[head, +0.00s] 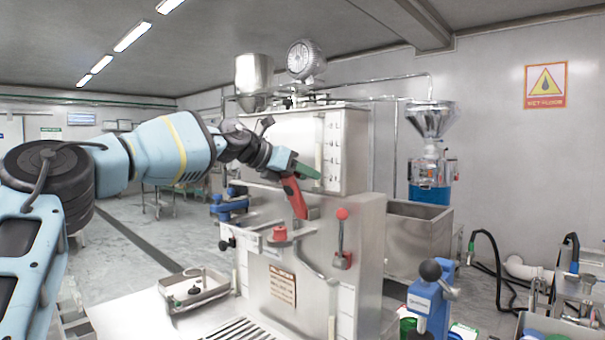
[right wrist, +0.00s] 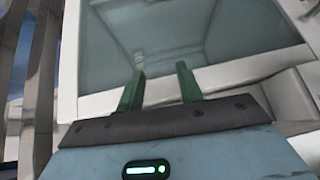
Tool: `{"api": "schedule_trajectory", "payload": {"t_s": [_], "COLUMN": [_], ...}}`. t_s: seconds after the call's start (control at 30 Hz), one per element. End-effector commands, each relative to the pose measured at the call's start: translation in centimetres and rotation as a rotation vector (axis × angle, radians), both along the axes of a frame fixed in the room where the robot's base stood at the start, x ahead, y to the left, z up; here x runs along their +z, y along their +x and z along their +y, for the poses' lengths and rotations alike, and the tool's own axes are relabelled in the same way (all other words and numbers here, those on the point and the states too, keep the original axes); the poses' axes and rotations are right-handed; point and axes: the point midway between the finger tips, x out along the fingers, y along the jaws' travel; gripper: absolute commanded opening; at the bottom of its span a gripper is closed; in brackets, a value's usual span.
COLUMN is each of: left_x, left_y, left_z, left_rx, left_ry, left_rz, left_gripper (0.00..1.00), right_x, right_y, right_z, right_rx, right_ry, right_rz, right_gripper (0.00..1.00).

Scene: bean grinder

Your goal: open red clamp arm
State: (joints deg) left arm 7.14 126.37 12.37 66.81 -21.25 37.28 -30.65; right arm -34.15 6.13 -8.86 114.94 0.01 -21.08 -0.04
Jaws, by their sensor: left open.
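The red clamp arm (head: 294,198) shows in the head view as a red handle slanting down to the right in front of the steel machine (head: 350,220). My left gripper (head: 306,172) reaches in from the left with its jaws open. Its green finger shows just above the upper end of the red handle. The gripper overlaps that end, and I cannot tell whether they touch. My right gripper (right wrist: 161,75) shows in the right wrist view with its two green fingers apart and nothing between them.
A red-knobbed lever (head: 342,215) and a red knob (head: 280,233) sit on the machine front. A blue clamp (head: 230,205) is at its left side. A metal tray (head: 194,290) lies below left. A blue device with a black ball handle (head: 431,300) stands at front right.

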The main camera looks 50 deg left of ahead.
Motion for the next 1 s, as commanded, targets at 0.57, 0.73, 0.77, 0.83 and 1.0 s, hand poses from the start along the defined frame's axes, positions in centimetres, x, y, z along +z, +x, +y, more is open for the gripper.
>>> {"api": "schedule_trajectory", "payload": {"t_s": [0.57, 0.73, 0.77, 0.83, 1.0], "left_x": [2.2, 2.7, 2.8, 2.9, 3.0], "left_y": [-4.8, -6.3, -6.5, -6.8, -7.1], "left_z": [0.8, 1.1, 1.1, 1.2, 1.3], "left_rx": [-0.001, -0.001, -0.001, -0.001, 0.000], "left_ry": [0.000, -0.001, 0.000, 0.000, -0.001], "left_rz": [-0.004, -0.001, 0.000, 0.000, 0.001], "left_gripper": [0.43, 0.43, 0.43, 0.43, 0.43], "right_x": [-0.3, -0.4, -0.4, -0.4, -0.4], "right_y": [0.0, -0.1, -0.1, -0.1, -0.1], "right_z": [0.0, 0.0, 0.0, 0.0, 0.0], "right_rx": [0.001, 0.001, 0.001, 0.001, 0.001], "right_ry": [-0.001, 0.000, 0.000, 0.000, 0.000], "right_rz": [0.002, 0.004, 0.004, 0.004, 0.004], "right_gripper": [0.36, 0.36, 0.36, 0.36, 0.36]}}
